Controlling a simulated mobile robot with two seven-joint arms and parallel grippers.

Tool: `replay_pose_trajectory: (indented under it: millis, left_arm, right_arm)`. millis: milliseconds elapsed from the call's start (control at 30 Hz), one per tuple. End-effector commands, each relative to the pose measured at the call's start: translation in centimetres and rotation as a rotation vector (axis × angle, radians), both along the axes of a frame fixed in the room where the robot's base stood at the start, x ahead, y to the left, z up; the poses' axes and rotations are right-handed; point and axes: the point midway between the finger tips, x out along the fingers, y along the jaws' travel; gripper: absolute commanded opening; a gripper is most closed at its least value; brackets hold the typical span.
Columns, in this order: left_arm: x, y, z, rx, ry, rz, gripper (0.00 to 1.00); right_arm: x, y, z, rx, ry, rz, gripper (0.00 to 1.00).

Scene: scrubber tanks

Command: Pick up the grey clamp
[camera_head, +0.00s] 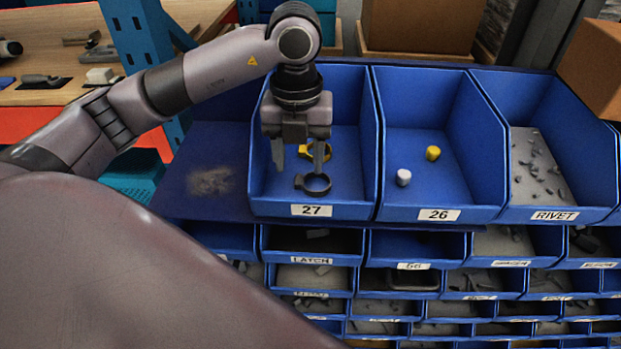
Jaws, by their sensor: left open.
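The grey clamp (313,184) is a dark ring with a small tab, lying in the front part of blue bin 27 (311,210). A yellow clamp (304,151) lies behind it in the same bin, partly hidden by a gripper finger. My left gripper (298,160) points down into bin 27 with its two fingers apart and nothing between them. It appears above and slightly behind the grey clamp; the exact height gap is hard to tell. My right gripper is not in the picture.
Bin 26 (438,214) on the right holds a white piece (403,177) and a yellow piece (433,153). The RIVET bin (556,215) holds several small grey bits. Bin walls stand on both sides of my gripper. Smaller labelled bins fill the rows below.

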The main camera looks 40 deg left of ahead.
Motion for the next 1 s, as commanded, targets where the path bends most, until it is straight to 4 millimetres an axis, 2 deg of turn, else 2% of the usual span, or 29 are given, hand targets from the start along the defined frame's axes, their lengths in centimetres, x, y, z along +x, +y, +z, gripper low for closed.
replay_pose_trajectory:
  millis: [233,533,567,700,733,1000]
  left_arm:
    - [0.6,0.3,-3.5,0.001,0.004,0.000,0.52]
    - [0.7,0.3,-4.1,0.000,0.000,0.000,0.52]
    - [0.7,0.3,-4.1,0.000,0.000,0.000,0.49]
    - [0.6,0.3,-4.1,0.000,0.000,0.000,0.03]
    - [0.6,0.3,-4.1,0.000,0.000,0.000,0.00]
    - [0.6,0.3,-4.1,0.000,0.000,0.000,0.00]
  right_arm:
    - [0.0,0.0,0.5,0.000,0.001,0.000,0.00]
    - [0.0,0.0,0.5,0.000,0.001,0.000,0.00]
    - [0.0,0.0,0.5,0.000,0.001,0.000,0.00]
    - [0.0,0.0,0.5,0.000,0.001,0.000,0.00]
    - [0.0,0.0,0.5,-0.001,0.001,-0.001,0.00]
    - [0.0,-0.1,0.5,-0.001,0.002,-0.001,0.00]
